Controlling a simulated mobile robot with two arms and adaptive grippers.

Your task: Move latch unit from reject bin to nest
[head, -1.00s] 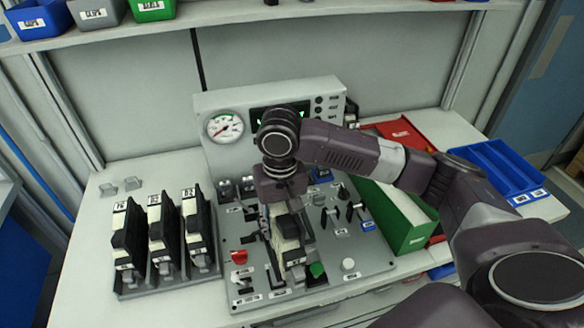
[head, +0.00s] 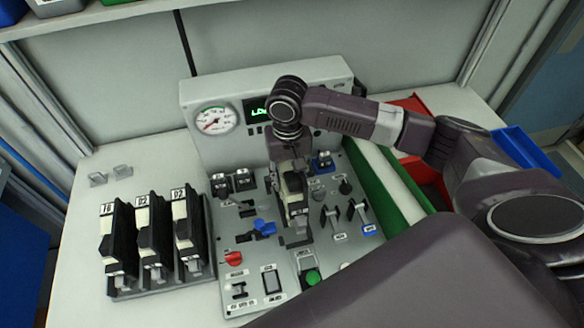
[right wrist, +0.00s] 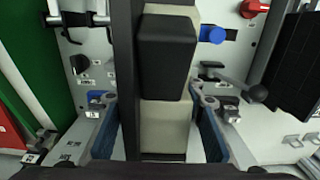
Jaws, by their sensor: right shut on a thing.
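The latch unit (head: 296,190) is a black and beige block. My right gripper (head: 291,160) is shut on its upper part and holds it over the grey control panel (head: 248,303). It fills the middle of the right wrist view (right wrist: 166,125), between the two blue-grey fingers. Its lower end is near a dark bracket on the panel; I cannot tell whether it touches, or whether that bracket is the nest. A red bin (head: 412,104), likely the reject bin, stands at the right, partly hidden by my right arm. My left gripper is not in view.
Three similar units stand in a rack (head: 172,291) at the left. Around the held unit are a blue handle (head: 264,228), black levers (head: 331,215), a red knob (head: 233,258) and a green button (head: 312,277).

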